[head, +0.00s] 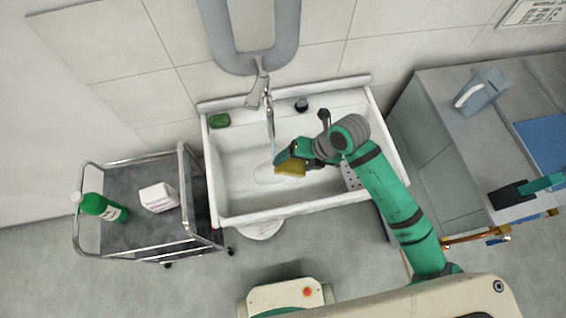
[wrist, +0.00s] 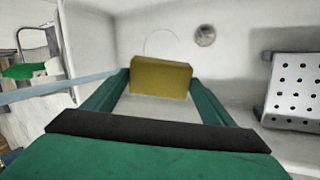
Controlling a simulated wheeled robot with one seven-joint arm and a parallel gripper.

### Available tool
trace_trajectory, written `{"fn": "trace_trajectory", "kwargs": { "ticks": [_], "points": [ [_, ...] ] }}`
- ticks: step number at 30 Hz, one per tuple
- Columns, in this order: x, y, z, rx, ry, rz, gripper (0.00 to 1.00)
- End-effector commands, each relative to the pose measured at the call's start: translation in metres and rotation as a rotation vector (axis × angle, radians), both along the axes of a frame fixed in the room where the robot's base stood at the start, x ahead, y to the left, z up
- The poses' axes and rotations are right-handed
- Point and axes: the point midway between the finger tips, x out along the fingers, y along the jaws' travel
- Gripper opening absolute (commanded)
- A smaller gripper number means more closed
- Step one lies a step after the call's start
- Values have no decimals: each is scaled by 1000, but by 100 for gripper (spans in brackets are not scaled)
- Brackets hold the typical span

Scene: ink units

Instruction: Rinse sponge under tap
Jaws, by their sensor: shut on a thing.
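A yellow sponge (head: 291,168) is held in my gripper (head: 283,162) over the basin of the white sink (head: 232,211). In the wrist view the sponge (wrist: 161,78) sits between the two green fingers of my gripper (wrist: 160,83), which are shut on it. The metal tap (head: 268,100) stands at the back of the sink. A thin bluish stream of water (head: 272,135) falls from it towards the gripper. The stream also crosses the left of the wrist view (wrist: 60,88). I cannot tell whether the water touches the sponge.
A green item (head: 219,120) lies on the sink's back left corner. A perforated metal plate (head: 351,176) is at the basin's right. A trolley (head: 126,233) with a green bottle (head: 100,207) and a white box (head: 157,197) stands left. A grey counter (head: 450,125) stands right.

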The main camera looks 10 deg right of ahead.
Motion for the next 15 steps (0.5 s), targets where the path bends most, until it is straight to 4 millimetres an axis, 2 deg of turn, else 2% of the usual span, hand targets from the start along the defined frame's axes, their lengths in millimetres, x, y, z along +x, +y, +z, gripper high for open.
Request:
{"fn": "trace_trajectory", "kwargs": {
  "ticks": [15],
  "points": [
    [-19,-42,0,-1,1,-4,59]
  ]
}}
